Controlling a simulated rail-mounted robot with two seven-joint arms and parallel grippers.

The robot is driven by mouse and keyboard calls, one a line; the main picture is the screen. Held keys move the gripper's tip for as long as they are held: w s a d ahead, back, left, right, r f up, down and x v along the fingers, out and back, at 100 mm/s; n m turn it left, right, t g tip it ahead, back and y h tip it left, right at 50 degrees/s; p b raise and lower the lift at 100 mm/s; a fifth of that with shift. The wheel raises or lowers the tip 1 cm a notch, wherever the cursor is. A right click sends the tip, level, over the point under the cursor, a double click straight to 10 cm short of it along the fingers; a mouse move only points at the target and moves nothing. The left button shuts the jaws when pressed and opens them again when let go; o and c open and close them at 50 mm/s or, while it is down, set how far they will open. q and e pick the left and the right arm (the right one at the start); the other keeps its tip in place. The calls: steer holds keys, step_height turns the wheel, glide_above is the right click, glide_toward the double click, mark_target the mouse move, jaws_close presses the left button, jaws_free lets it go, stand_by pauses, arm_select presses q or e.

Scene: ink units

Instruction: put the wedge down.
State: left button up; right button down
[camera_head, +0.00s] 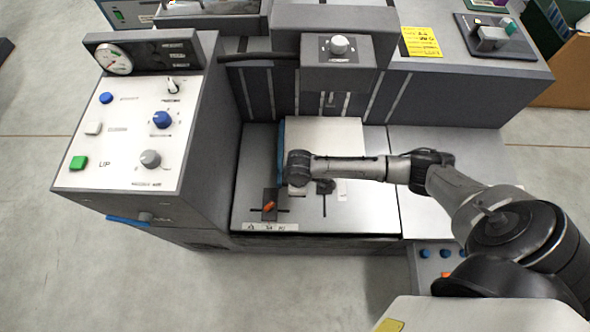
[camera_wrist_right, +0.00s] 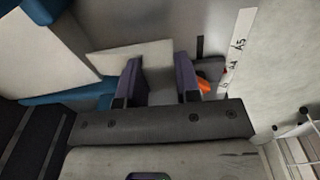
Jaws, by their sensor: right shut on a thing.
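My right gripper (camera_wrist_right: 160,80) is shut on a pale, flat-faced piece (camera_wrist_right: 130,60), which I take to be the wedge. It shows between and beyond the two dark fingers in the right wrist view. In the head view my right wrist hides most of this gripper (camera_head: 298,188), low over the grey feed table (camera_head: 255,180). I cannot tell whether the wedge touches the table. My left gripper is in neither view.
A dark guide with an orange lever (camera_head: 268,207) stands close by, also visible in the right wrist view (camera_wrist_right: 203,86). A blue strip (camera_head: 281,140) edges the pale stack (camera_head: 325,135). The control panel (camera_head: 130,130) rises at left.

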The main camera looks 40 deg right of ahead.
steer(key=shift+w+a+f, duration=0.15)
steer(key=shift+w+f, duration=0.05)
steer(key=shift+w, duration=0.15)
step_height(320, 180, down, 4)
steer(key=b, duration=0.2)
steer(key=shift+b, duration=0.35)
steer(key=shift+s, duration=0.1)
steer(key=c, duration=0.8)
jaws_free()
steer(key=shift+f, duration=0.1)
